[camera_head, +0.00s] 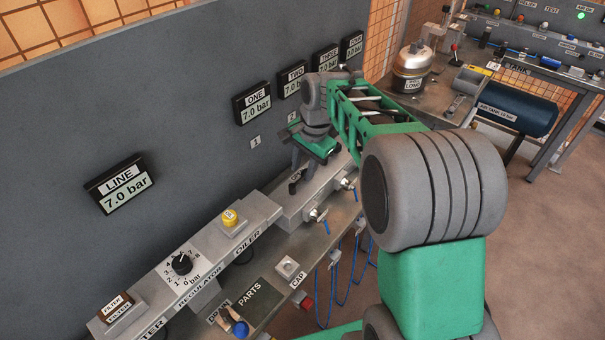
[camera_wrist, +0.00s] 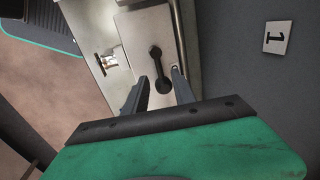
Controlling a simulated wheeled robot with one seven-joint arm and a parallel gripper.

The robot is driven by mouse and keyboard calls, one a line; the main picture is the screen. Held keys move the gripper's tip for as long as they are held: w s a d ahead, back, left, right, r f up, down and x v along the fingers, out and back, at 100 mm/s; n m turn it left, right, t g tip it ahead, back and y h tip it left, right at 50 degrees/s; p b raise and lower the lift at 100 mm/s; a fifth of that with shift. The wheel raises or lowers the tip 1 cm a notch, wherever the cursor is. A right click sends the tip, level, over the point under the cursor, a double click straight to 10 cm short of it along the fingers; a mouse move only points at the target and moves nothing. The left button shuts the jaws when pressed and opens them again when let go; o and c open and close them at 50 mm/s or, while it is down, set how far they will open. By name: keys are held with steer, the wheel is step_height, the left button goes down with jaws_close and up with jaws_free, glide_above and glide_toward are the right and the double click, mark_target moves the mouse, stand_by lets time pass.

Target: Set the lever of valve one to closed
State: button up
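The black lever of valve one (camera_wrist: 157,68) sits on a pale metal block (camera_wrist: 140,30) in the wrist view. It runs roughly up and down in that picture, with its lower end toward my gripper. A white tag marked 1 (camera_wrist: 277,37) is on the grey panel to the right. My gripper (camera_wrist: 159,76) is open; its two dark fingers stand apart, with the lever's lower end appearing between them. I cannot tell whether they touch it. In the head view my gripper (camera_head: 298,178) is over the valve block, and my arm hides most of the valves.
The ONE display (camera_head: 252,103) reads 7.0 bar, as does the LINE display (camera_head: 121,186). The regulator knob (camera_head: 182,264) and the yellow oiler cap (camera_head: 231,218) are to the left along the bench.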

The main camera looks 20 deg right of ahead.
mark_target(301, 179)
steer(key=shift+w+a+f, duration=0.1)
steer(key=shift+w+f, duration=0.05)
steer(key=shift+f, duration=0.6)
steer(key=shift+w+a+f, duration=0.1)
steer(key=shift+f, duration=0.65)
steer(key=shift+c, duration=0.4)
jaws_close()
steer(key=shift+d, duration=0.2)
steer(key=shift+a+r, duration=0.1)
